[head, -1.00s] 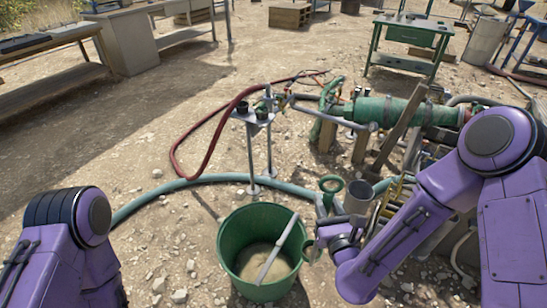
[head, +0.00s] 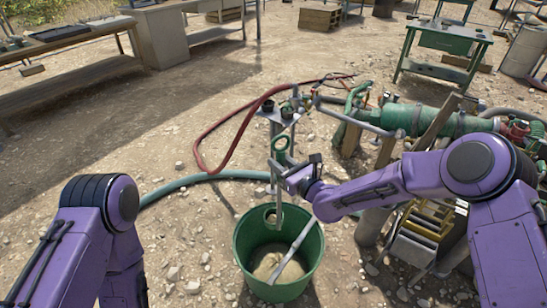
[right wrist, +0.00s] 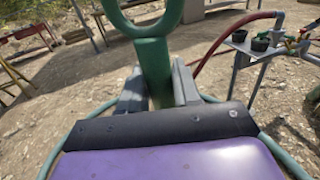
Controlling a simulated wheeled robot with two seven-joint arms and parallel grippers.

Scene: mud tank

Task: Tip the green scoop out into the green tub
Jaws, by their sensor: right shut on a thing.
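The green scoop (head: 279,144) shows its ring-shaped end on top, above my right gripper (head: 276,180). My right gripper is shut on its green shaft, which also shows between the fingers in the right wrist view (right wrist: 154,70). The scoop's lower part is at the far rim of the green tub; the gripper partly hides it, and I cannot tell what it holds. The green tub (head: 246,250) stands on the ground below the gripper, with pale mud (head: 285,268) inside. My left arm is at the lower left of the head view; its gripper is out of view.
A grey bar (head: 292,250) leans in the tub. A small stand with dark cups (head: 283,110) stands behind, with a red hose (head: 215,150) beside it. A green pump cylinder (head: 425,120) and wooden supports lie to the right. A teal hose crosses behind the tub.

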